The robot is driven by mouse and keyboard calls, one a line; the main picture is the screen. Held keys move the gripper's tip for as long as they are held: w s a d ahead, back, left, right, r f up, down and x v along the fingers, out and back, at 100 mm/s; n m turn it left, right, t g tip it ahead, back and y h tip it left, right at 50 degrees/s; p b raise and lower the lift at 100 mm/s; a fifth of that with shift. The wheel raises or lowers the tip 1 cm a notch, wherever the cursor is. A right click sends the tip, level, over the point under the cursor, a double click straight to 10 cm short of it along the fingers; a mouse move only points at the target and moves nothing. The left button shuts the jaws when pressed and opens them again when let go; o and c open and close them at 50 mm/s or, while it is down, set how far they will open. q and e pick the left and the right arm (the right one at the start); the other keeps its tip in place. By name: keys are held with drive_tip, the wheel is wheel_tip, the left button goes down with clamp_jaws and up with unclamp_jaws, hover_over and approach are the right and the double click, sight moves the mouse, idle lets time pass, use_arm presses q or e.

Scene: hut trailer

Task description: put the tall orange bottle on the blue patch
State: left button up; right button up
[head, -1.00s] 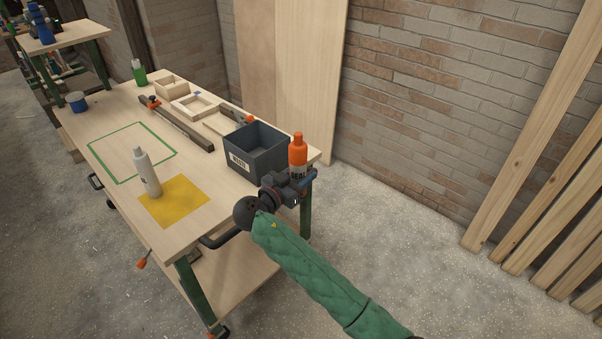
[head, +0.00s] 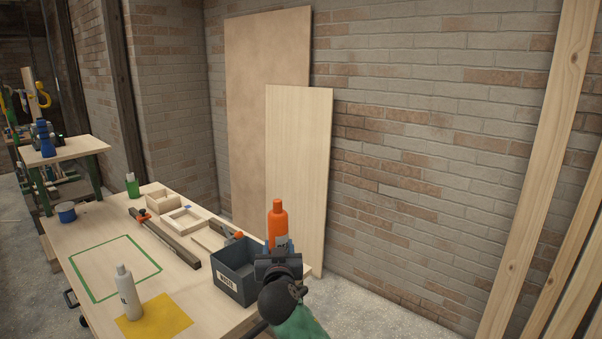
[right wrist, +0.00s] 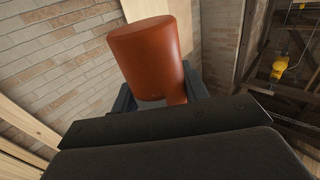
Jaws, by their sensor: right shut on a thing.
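The tall orange bottle (head: 278,222) is upright in my right gripper (head: 279,248), above the right end of the workbench, beside the dark bin. The right wrist view shows the orange bottle (right wrist: 148,55) between the two fingers. The gripper and arm hide its lower part in the head view. My left gripper is not in view.
The dark bin (head: 226,279) stands near the bottle. Wooden trays (head: 185,222), a long bar with an orange clamp (head: 166,238), a green bottle (head: 132,187) and a blue-banded tub (head: 66,213) lie beyond.

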drive_tip(key=s+d+f, duration=0.3)
drive_tip(key=s+d, duration=0.1)
drive_tip(key=d, duration=0.6)
drive_tip(key=s+d+f, duration=0.3)
drive_tip(key=s+d, duration=0.1)
drive_tip(key=d, duration=0.5)
drive_tip(key=s+d+f, duration=0.3)
drive_tip(key=s+f, duration=0.1)
drive_tip(key=f, duration=0.3)
drive_tip(key=s+d+f+m+h, duration=0.1)
drive_tip(key=s+d+f, duration=0.3)
drive_tip(key=f, duration=0.3)
drive_tip(key=shift+s+d+f, duration=0.25)
drive_tip(key=shift+s, duration=0.3)
